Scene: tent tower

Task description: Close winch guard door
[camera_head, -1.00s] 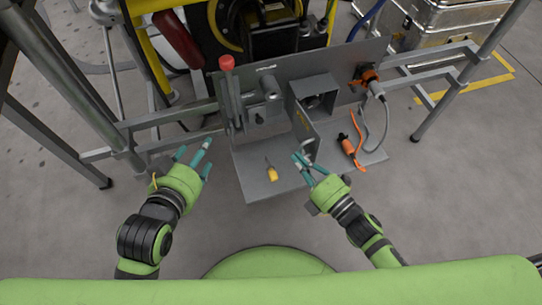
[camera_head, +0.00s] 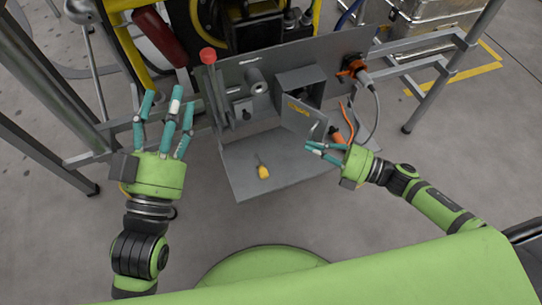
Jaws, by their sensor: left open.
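The winch guard box (camera_head: 299,85) is a grey housing on the upright grey panel. Its grey door (camera_head: 304,117), with a yellow label, stands open and angled out over the shelf. My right gripper (camera_head: 316,147) is at the door's lower right edge, fingers pointing left; whether they touch the door or how far they are parted is unclear. My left gripper (camera_head: 166,104) is open and empty, raised left of the panel, fingers pointing away from me.
A yellow-handled tool (camera_head: 263,172) lies on the grey shelf (camera_head: 240,187). A red-knobbed lever (camera_head: 208,57) stands at the panel's left. An orange plug (camera_head: 354,67) with a grey cable is at its right. An orange-handled item (camera_head: 337,135) is behind my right gripper. Metal frame legs flank the shelf.

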